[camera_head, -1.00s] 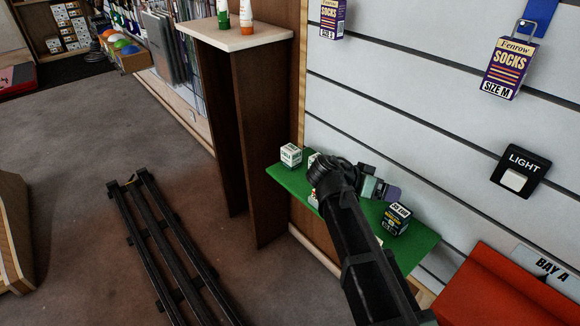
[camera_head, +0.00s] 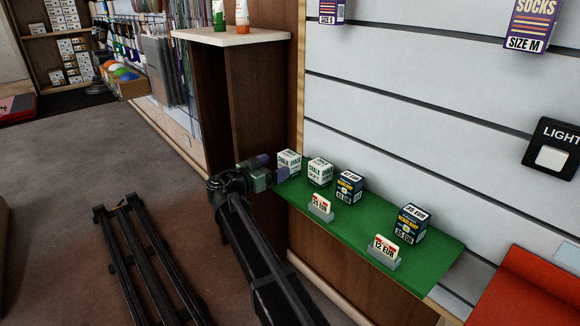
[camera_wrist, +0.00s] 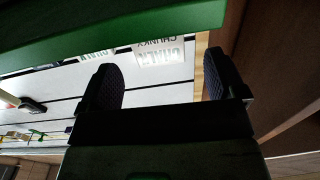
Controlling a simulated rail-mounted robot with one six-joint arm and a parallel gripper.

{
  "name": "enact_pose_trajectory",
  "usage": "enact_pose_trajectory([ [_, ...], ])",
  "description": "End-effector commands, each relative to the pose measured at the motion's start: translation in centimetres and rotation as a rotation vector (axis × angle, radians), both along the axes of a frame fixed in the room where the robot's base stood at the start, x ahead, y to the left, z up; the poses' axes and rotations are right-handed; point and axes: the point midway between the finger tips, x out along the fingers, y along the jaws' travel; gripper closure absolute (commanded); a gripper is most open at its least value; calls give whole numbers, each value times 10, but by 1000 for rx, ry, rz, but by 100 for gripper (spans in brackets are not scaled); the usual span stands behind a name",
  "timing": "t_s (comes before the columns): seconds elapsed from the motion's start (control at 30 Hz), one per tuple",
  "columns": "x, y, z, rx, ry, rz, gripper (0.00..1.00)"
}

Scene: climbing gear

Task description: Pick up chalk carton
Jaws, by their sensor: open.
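Two white chalk cartons with green lettering stand at the left end of a green shelf (camera_head: 440,252): a left carton (camera_head: 289,162) and a right carton (camera_head: 319,172). My gripper (camera_head: 272,167) is open and empty at the shelf's left end, just in front of the left carton. In the wrist view, upside down, my two dark fingers (camera_wrist: 163,78) are spread apart. A carton marked CHUNKY (camera_wrist: 162,51) shows between and beyond them, partly cut off by the green shelf edge (camera_wrist: 100,30). Part of another carton (camera_wrist: 97,55) shows beside the left finger.
Two dark headlamp boxes (camera_head: 349,188) (camera_head: 411,223) stand to the right on the shelf. Price-tag holders (camera_head: 321,208) (camera_head: 384,252) stand along its front edge. A wooden stand (camera_head: 262,120) rises left of the shelf, and a slatted wall (camera_head: 390,120) stands behind.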

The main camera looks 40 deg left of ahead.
Motion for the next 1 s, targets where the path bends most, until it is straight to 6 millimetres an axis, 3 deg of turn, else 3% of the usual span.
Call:
enact_pose_trajectory([
  [0.27, 21, -4, 1, -1, 1, -1, 11],
  [0.5, 61, -11, 3, -1, 1, 0, 11],
  [0.7, 64, -12, 3, -1, 1, 0, 11],
  [0.77, 64, -12, 3, -1, 1, 0, 17],
  [1.0, 64, -12, 3, -1, 1, 0, 54],
])
